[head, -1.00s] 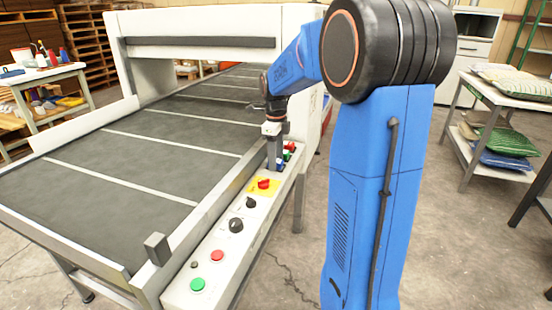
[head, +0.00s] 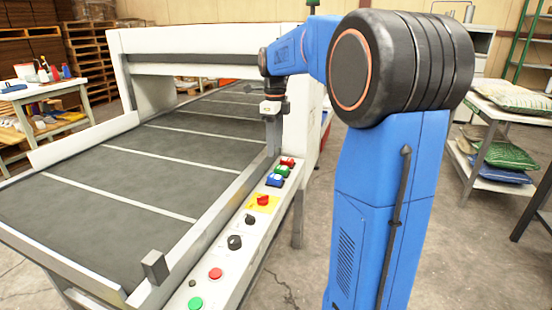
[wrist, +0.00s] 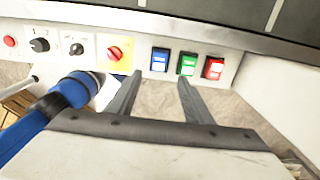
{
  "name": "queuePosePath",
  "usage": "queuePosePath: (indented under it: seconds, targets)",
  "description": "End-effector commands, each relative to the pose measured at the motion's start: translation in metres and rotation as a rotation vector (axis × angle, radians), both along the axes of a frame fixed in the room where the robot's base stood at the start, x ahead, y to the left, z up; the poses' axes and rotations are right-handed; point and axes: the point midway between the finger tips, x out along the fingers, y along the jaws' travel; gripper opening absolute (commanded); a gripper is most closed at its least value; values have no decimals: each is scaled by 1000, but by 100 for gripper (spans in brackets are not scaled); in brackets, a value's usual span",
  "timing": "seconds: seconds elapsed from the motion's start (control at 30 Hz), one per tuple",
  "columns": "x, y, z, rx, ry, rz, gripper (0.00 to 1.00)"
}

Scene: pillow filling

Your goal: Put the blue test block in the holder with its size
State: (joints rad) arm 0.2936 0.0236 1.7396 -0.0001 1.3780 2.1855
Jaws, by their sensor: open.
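A blue block-like piece with a white label (head: 275,180) sits at the far end of the control panel along the conveyor. A green one (head: 282,171) and a red one (head: 287,162) sit beyond it. In the wrist view the blue piece (wrist: 160,60), green piece (wrist: 187,64) and red piece (wrist: 213,68) stand in a row. I cannot tell whether these are test blocks or holders. My gripper (head: 273,150) is raised by the panel; its fingers (wrist: 156,78) are open and empty, apart from the row.
The panel (head: 225,260) also carries a red knob on yellow (head: 262,200), black knobs, and red and green buttons. The conveyor belt (head: 110,195) lies to the left. A shelf table with pillows (head: 510,150) stands right, and a worktable (head: 45,95) far left.

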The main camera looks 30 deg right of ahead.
Motion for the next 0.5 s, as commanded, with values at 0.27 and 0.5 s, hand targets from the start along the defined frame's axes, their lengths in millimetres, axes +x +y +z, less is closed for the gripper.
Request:
queuePosePath:
  seconds: [0.27,0.5]
  targets:
    - [-13,11,5,-6,-16,96,46]
    - [-73,56,5,-48,-85,562,46]
